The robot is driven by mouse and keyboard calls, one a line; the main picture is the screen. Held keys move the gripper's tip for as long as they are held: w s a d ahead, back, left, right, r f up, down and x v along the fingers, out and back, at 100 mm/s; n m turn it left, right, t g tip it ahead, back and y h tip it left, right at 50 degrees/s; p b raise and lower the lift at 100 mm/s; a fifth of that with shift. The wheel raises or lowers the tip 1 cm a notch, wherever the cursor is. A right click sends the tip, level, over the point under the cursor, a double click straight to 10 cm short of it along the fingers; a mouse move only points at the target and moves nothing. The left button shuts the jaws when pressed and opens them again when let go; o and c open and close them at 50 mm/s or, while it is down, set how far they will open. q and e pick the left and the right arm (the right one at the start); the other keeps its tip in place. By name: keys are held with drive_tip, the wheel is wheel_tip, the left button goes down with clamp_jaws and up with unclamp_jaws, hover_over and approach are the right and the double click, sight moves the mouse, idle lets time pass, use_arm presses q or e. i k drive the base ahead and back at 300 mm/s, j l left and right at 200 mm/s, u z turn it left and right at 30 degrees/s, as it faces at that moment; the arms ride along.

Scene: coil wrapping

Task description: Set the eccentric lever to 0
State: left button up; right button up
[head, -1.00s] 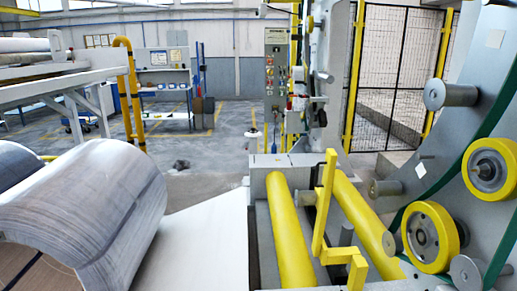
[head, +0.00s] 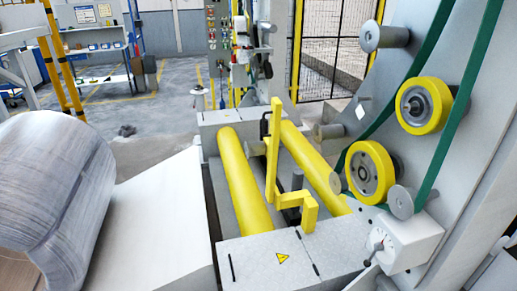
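A light grey box with a dial (head: 405,240) sits at the lower right, at the foot of the large grey machine side plate. A red mark shows near the top of the dial. The scale marks are too small to read, so I cannot tell the lever's setting. Neither of my grippers is in view.
Two yellow rollers (head: 245,185) and a yellow crank-shaped bar (head: 273,165) stand left of the dial. Yellow wheels (head: 370,172) and green belts run on the side plate. A large grey coil (head: 50,185) is at the left. Open floor lies behind.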

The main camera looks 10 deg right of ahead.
sight(379, 247)
drive_tip(key=z, duration=1.4)
